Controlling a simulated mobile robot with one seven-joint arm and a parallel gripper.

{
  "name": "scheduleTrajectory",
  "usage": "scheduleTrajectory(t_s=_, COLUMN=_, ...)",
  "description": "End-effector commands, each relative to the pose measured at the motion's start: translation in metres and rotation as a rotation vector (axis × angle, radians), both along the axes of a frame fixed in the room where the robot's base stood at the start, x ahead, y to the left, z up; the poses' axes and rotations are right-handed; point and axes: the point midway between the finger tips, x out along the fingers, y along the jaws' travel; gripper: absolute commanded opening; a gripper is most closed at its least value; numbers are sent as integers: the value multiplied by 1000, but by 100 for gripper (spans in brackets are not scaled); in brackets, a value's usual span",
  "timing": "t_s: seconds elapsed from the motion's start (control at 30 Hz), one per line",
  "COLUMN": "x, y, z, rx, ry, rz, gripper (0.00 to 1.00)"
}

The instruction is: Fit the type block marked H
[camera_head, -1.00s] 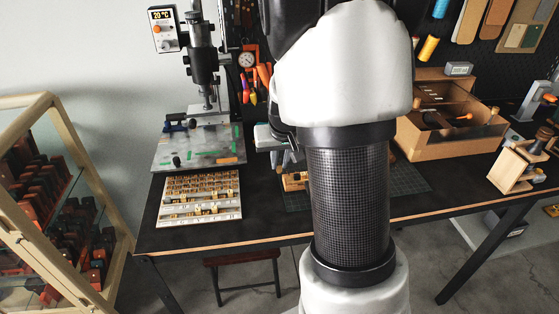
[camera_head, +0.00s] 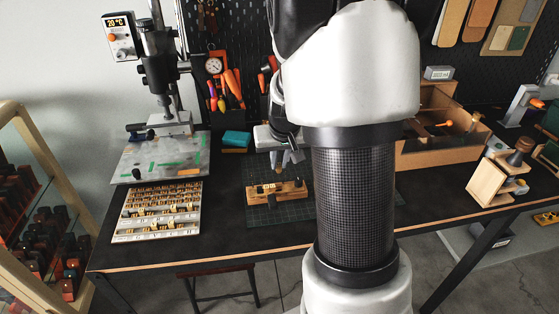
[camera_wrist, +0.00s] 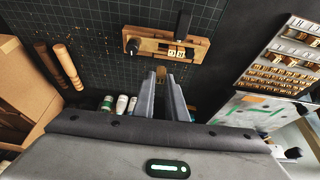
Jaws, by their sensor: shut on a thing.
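My gripper (camera_head: 288,158) points down above the work table, close to a wooden type holder (camera_head: 262,203). In the wrist view my gripper (camera_wrist: 164,78) is shut on a small piece, mostly hidden between the fingertips. I cannot read any mark on it; it may be the type block marked H. The wooden holder (camera_wrist: 145,41) lies just beyond the fingertips, with a few brass letter blocks (camera_wrist: 176,51) in its slot and a dark upright handle (camera_wrist: 183,24). The held piece looks apart from the holder.
A tray of type blocks (camera_head: 122,236) lies left of the holder, in front of the press plate (camera_head: 140,165). A green cutting mat (camera_head: 270,217) lies under the holder. Two wooden-handled tools (camera_wrist: 68,65) and a cardboard box (camera_wrist: 22,85) are at the wrist view's left.

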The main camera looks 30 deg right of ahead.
Motion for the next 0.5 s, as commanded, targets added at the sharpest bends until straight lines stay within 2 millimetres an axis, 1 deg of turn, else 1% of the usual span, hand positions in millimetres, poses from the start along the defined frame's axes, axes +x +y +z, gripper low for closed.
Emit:
scheduleTrajectory(t_s=0.4, x=0, y=0, z=-1, rx=-1, ry=-1, rz=1, gripper=0)
scheduleTrajectory(t_s=0.5, x=0, y=0, z=-6, rx=0, ry=1, rz=1, gripper=0)
